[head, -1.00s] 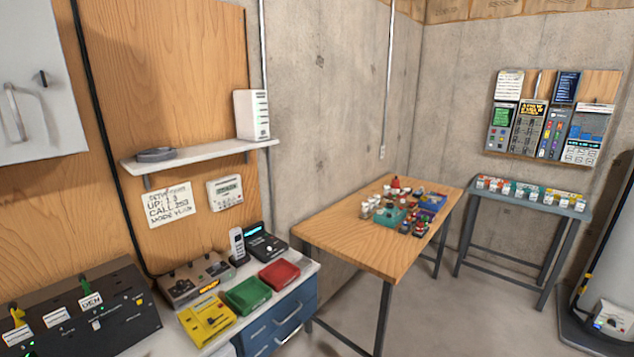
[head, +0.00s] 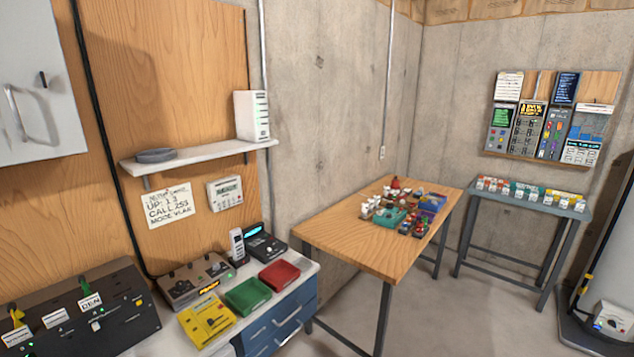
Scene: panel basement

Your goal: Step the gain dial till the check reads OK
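No thing in the head view is legibly labelled as the gain dial or the check. A brown-grey box (head: 183,291) with dark knobs and a small amber display (head: 209,287) sits on the bench at lower left. Left of it is a black panel box (head: 115,322) with several switches, small lights and tags, one reading "DEN". On the far right wall, a board (head: 541,85) carries several modules with small screens and controls, too small to read. Neither of my grippers is in view.
Yellow (head: 206,321), green (head: 248,296) and red (head: 279,275) trays lie along the bench. A wooden table (head: 345,247) with small parts stands mid-room. A grey stand (head: 535,201) with labelled bins is below the board. Open floor (head: 455,320) lies in front.

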